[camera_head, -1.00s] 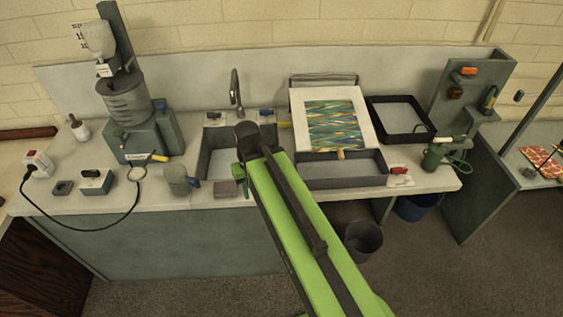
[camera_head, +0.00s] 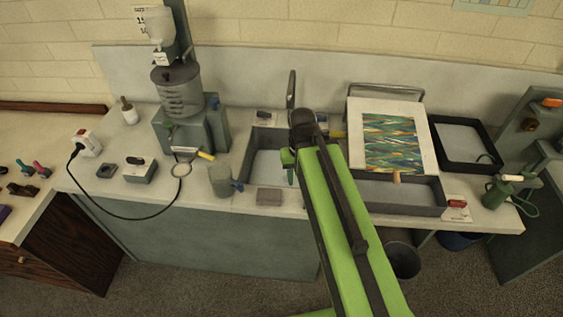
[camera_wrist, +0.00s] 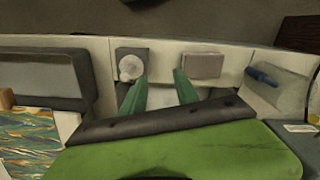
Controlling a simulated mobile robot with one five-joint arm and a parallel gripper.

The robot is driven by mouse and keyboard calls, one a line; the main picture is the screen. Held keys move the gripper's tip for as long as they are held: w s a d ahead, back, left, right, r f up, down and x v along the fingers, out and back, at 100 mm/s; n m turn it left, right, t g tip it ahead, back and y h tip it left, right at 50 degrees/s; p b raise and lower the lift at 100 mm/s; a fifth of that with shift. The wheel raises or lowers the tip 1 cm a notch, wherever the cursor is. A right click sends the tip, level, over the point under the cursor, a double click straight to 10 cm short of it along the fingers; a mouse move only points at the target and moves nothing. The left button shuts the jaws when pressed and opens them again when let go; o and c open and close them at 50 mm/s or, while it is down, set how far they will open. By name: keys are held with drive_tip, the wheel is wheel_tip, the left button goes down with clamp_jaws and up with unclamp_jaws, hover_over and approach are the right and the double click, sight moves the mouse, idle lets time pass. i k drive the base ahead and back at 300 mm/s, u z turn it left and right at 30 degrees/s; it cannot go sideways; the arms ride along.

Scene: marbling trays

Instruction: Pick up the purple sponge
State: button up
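A small dark purple piece (camera_head: 4,213) lies on the left bench, cut off by the left edge of the head view; too little shows to tell whether it is the sponge. A flat mauve-grey block (camera_head: 269,197) lies on the counter at the sink's front edge, and also shows in the wrist view (camera_wrist: 203,65). My gripper (camera_wrist: 160,88) is over the sink area, its two green fingers spread with nothing between them. In the head view its fingers are mostly hidden behind my arm. The block is beyond the fingers in the wrist view, apart from them.
The left bench (camera_head: 40,120) holds several small coloured-handled tools (camera_head: 38,168). A tray (camera_head: 400,198) is on the right.

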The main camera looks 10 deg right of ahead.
sight(265, 196)
drive_tip(key=i, duration=0.6)
drive_tip(key=u, duration=0.1)
drive_tip(key=k, duration=0.55)
drive_tip(key=z, duration=2.2)
drive_tip(key=k, duration=0.7)
drive_tip(key=u, duration=1.6)
drive_tip(key=i, duration=1)
drive_tip(key=u, duration=0.05)
